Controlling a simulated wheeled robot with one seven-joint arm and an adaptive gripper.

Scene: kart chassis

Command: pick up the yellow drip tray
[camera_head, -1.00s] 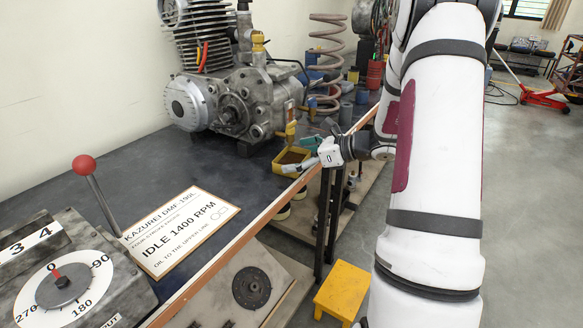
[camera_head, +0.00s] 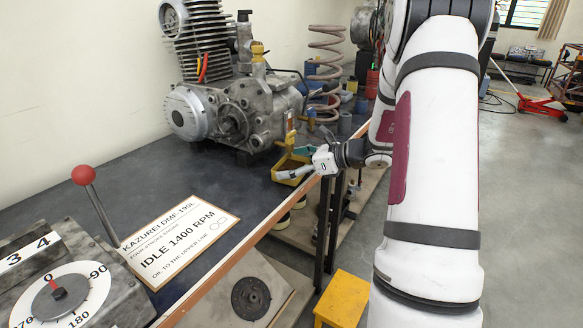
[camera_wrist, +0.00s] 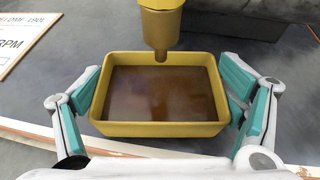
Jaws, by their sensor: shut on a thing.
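The yellow drip tray (camera_wrist: 160,129) is a rectangular open tray holding dark brown liquid (camera_wrist: 160,92). In the head view the tray (camera_head: 283,176) is at the bench's front edge below the engine, partly hidden by my gripper. My gripper (camera_head: 294,164) reaches in from the right. In the wrist view my gripper (camera_wrist: 167,100) has its teal finger pads at the tray's left and right walls, shut on it. The tray looks level. Whether it touches the bench I cannot tell.
A brass-coloured spout (camera_wrist: 160,28) hangs over the tray's far side, close above it. The engine (camera_head: 232,110) stands behind. A white sign (camera_head: 178,240) and a dial box with a red-knobbed lever (camera_head: 83,175) are at the left. A yellow stool (camera_head: 342,296) stands on the floor.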

